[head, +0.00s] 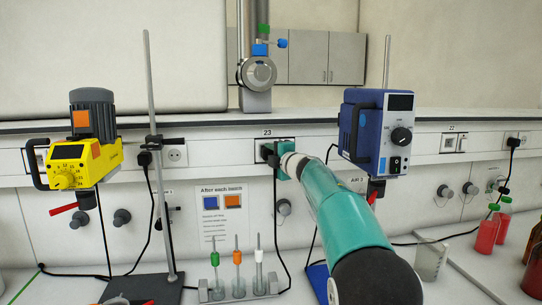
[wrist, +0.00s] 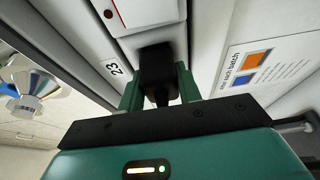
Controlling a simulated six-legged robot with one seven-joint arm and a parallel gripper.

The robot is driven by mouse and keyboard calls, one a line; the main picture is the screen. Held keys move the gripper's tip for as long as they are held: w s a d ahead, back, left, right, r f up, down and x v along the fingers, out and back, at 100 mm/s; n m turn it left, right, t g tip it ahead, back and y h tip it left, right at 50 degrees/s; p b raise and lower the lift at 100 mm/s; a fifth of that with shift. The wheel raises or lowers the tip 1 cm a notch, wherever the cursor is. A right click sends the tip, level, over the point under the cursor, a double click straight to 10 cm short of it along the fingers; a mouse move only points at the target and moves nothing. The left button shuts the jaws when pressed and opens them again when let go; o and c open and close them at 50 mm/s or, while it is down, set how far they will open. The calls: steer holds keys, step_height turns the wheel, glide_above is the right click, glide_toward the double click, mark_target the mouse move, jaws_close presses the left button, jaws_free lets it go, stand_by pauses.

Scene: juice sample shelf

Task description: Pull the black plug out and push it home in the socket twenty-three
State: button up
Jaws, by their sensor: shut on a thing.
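My gripper (head: 281,160) is at the wall panel under the label 23 (head: 267,133). In the wrist view its two green fingers (wrist: 159,86) are shut on the sides of a black plug (wrist: 156,66). The plug's front end is at the panel, beside the 23 label (wrist: 113,68). The plug and fingers hide most of the socket twenty-three (head: 264,148), so I cannot tell how deep the plug sits. A black cable (head: 276,215) hangs from the plug down to the bench.
A yellow stirrer (head: 72,160) stands left, near another black plug (head: 145,158) in a socket. A blue stirrer (head: 375,135) is close right of my arm. Below are a sample rack (head: 238,288) and a stand rod (head: 160,190). Red bottles (head: 487,235) stand far right.

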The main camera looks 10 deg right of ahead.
steer(key=shift+w, duration=0.15)
steer(key=o, duration=1.3)
steer(key=shift+c, duration=0.2)
